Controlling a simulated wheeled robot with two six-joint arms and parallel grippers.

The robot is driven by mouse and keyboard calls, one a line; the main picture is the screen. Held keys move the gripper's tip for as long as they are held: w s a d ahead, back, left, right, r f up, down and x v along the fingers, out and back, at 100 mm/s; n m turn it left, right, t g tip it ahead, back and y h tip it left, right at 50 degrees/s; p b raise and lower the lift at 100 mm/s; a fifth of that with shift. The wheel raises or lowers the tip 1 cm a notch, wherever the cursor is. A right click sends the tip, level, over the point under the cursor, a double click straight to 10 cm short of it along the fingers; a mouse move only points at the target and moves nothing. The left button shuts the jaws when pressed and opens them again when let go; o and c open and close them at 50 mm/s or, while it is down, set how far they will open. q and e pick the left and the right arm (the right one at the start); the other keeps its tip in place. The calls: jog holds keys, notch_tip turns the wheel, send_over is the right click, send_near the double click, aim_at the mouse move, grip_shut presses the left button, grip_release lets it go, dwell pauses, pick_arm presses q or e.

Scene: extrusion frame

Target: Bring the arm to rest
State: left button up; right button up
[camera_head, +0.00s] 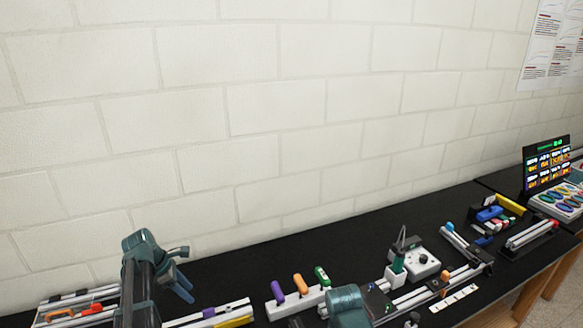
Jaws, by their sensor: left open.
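My left arm (140,275) rises from the bottom left of the head view. My left gripper (183,288) is at its end, with teal fingers pointing down and to the right. It is open, and I see nothing between its fingers. It is over the back part of the black bench (240,270), left of the coloured handles. A teal part of what looks like my right arm (347,303) shows at the bottom middle. I cannot make out a right gripper there.
Purple, orange and green handles (298,284) stand on a light block. A grey control box (420,262), extrusion rails (465,244) and a lit screen (546,166) lie to the right. An orange tool (75,312) lies at far left. A brick wall (280,110) closes the back.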

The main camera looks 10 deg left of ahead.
pick_arm(q)
jog(key=s+d+f+m+g+y+b, duration=0.1)
jog(key=s+d+f+m+b, duration=0.1)
jog(key=d+m, duration=0.4)
jog(key=s+d+f+m+g+y+b, duration=0.1)
jog(key=s+d+f+m+b, duration=0.2)
jog(key=d, duration=0.9)
jog(key=s+d+f+m+y+b, duration=0.1)
jog(key=s+d+f+m+b, duration=0.1)
jog(key=d+m, duration=0.7)
jog(key=shift+s+d+f+m+g, duration=0.1)
jog(key=shift+s+f+m+g, duration=0.15)
jog(key=shift+f, duration=0.3)
jog(key=shift+s+d+f+m+g, duration=0.15)
jog(key=shift+s+f+m, duration=0.1)
jog(key=shift+f, duration=0.3)
jog(key=s+d+f+m+y+b, duration=0.2)
jog(key=s+d+m, duration=0.3)
jog(key=m, duration=0.3)
jog(key=shift+s+d+f+m+b, duration=0.15)
jog(key=shift+s+d+m+b, duration=0.2)
jog(key=shift+d, duration=0.55)
